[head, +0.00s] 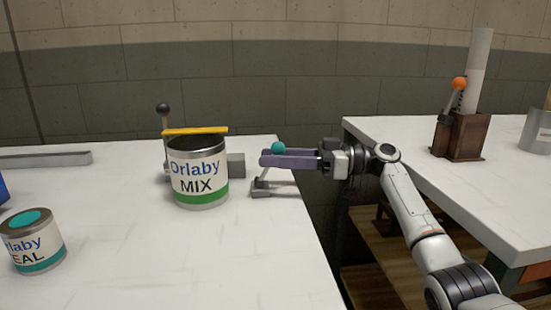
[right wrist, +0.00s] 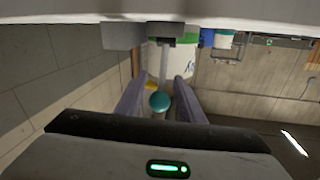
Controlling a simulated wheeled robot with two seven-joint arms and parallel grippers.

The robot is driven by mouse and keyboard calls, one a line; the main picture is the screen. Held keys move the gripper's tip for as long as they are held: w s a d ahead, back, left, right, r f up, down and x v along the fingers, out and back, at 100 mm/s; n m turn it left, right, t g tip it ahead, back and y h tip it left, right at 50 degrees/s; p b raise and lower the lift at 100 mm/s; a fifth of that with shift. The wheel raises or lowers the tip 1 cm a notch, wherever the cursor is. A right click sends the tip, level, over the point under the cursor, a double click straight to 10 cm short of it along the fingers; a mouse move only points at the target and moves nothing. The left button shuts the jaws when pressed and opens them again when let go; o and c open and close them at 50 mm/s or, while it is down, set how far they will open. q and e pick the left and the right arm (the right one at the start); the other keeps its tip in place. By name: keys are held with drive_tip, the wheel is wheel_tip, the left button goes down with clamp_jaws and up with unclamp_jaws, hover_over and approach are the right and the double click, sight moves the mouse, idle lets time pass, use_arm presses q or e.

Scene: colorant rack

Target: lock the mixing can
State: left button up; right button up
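The mixing can (head: 199,178), labelled "Orlaby MIX" with a green band, stands upright on the white table; it also shows in the right wrist view (right wrist: 158,62). A yellow bar (head: 195,130) crosses at its top rim. Beside the can on the right is a lever with a teal knob (head: 278,147) and a grey base (head: 272,189). My right gripper (head: 268,159) is at this knob. In the right wrist view the teal knob (right wrist: 160,102) sits between the two spread fingers, with gaps visible on both sides. My left gripper is not in view.
A black-knobbed lever (head: 163,109) stands behind the can. A smaller can with a teal lid (head: 33,245) stands at the front left. A grey rail (head: 45,158) lies at the back left. A second table (head: 480,190) at right holds a brown box (head: 461,137) with an orange-knobbed lever.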

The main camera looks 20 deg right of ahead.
wheel_tip(320, 180, up, 10)
drive_tip(key=shift+r+p, duration=0.1)
drive_tip(key=shift+p, duration=0.85)
